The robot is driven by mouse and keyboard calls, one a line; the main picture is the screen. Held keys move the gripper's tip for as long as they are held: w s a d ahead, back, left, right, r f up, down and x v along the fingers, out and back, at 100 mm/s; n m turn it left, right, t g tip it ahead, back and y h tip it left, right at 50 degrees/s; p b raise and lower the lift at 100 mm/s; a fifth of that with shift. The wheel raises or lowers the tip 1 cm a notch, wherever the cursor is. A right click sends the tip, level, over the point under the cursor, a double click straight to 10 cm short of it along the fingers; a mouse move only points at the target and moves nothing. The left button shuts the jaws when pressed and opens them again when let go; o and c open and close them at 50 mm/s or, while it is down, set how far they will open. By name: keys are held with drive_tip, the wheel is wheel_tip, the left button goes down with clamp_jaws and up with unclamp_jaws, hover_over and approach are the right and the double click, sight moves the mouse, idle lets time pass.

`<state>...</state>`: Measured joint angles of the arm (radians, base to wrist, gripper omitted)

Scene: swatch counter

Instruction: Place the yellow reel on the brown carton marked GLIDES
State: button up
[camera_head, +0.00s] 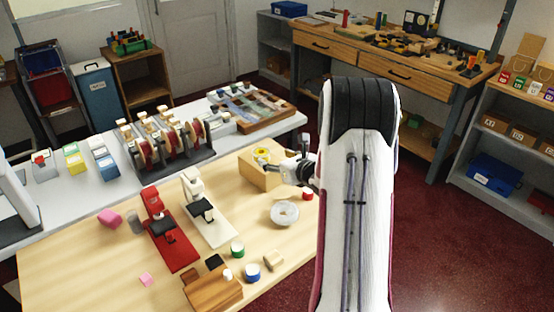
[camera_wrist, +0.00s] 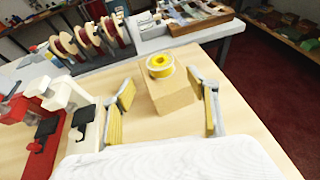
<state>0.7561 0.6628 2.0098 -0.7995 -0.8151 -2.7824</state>
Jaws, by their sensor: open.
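The yellow reel (camera_head: 262,154) lies flat on top of the brown carton (camera_head: 254,176), which stands at the back right of the wooden table. In the wrist view the reel (camera_wrist: 160,66) sits near the far edge of the carton's top (camera_wrist: 172,100). No GLIDES marking can be read on the faces in view. My gripper (camera_head: 293,168) is at the carton's right side in the head view. In the wrist view my gripper (camera_wrist: 163,84) is open, its two yellow-padded fingers apart on either side of the carton, with nothing held.
A red stand (camera_head: 170,230) and a white stand (camera_head: 207,210) are left of the carton. A clear round dish (camera_head: 285,213) and a red-sided roll (camera_head: 307,194) lie in front. A rack of reels (camera_head: 170,150) stands behind.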

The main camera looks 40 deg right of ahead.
drive_tip(key=shift+a+r, duration=0.1)
drive_tip(key=shift+r, duration=0.05)
drive_tip(key=s+a+r+m+g+h, duration=0.15)
drive_tip(key=s+a+r+m, duration=0.25)
drive_tip(key=a+r+m, duration=0.4)
drive_tip(key=s+a+r+m+g, duration=0.2)
drive_tip(key=s+a+r+m, duration=0.3)
drive_tip(key=a+r+m, duration=0.3)
drive_tip(key=s+a+m+g+y, duration=0.2)
drive_tip(key=s+a+m, duration=0.7)
drive_tip(key=s, duration=0.4)
drive_tip(key=s+a+m+g+y, duration=0.1)
drive_tip(key=s+a+m+g, duration=0.1)
drive_tip(key=s+a+m, duration=0.7)
drive_tip(key=s+a, duration=0.1)
drive_tip(key=s, duration=0.3)
drive_tip(key=shift+s+f+y, duration=0.15)
drive_tip(key=shift+f+y, duration=0.2)
drive_tip(key=shift+f, duration=0.05)
